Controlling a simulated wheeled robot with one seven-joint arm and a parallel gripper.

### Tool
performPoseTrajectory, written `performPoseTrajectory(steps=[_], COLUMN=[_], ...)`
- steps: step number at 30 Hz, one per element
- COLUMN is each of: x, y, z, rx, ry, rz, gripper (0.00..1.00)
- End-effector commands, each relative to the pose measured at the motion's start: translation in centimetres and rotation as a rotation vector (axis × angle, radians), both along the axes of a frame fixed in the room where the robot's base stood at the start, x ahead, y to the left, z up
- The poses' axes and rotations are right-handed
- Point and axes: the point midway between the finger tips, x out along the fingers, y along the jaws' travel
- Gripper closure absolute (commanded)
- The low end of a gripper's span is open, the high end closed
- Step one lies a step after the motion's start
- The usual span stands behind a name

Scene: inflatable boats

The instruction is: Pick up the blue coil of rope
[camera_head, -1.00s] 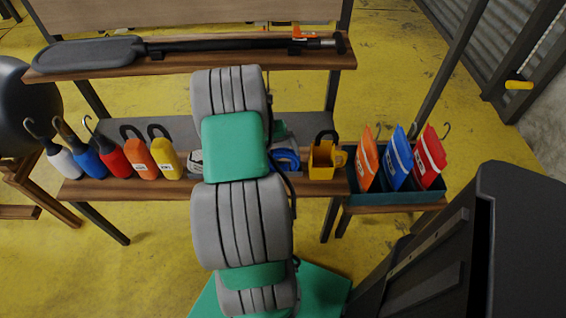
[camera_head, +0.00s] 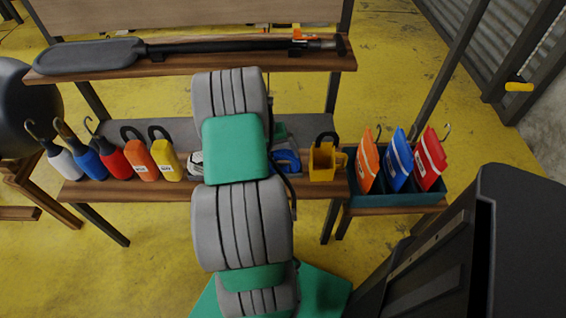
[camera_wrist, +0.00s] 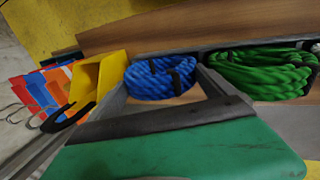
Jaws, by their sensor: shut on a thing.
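The blue coil of rope (camera_wrist: 160,78) is between the fingers of my gripper (camera_wrist: 165,85) in the wrist view, with dark bands around it. My gripper is shut on it. In the head view the blue coil (camera_head: 287,161) shows only in part, just right of my arm, at the shelf. My arm hides the gripper there. I cannot tell whether the coil touches the shelf.
A green rope coil (camera_wrist: 262,72) lies close beside the blue one. A yellow bailer (camera_head: 322,162) stands to the right. Orange, blue and red bags (camera_head: 398,165) stand in a bin farther right. Several coloured bottles (camera_head: 115,160) line the shelf's left. A paddle (camera_head: 230,46) lies on the upper shelf.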

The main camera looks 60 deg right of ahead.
Motion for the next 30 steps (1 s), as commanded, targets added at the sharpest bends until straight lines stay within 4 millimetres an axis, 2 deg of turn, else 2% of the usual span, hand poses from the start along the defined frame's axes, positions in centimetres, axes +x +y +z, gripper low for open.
performPoseTrajectory(steps=[8,13,17,21,25,30], x=[0.0,0.1,1.0,2.2,3.5,4.6], y=[-0.1,-0.1,2.2,5.4,9.2,12.2], z=[0.8,3.5,6.4,9.9,11.3,12.6], rx=[-0.002,-0.004,-0.004,-0.003,-0.001,-0.001], ry=[-0.001,-0.002,-0.003,-0.003,-0.002,-0.001], rz=[0.0,0.0,0.005,0.007,0.007,0.003], gripper=[0.58,0.58,0.58,0.58,0.58,0.58])
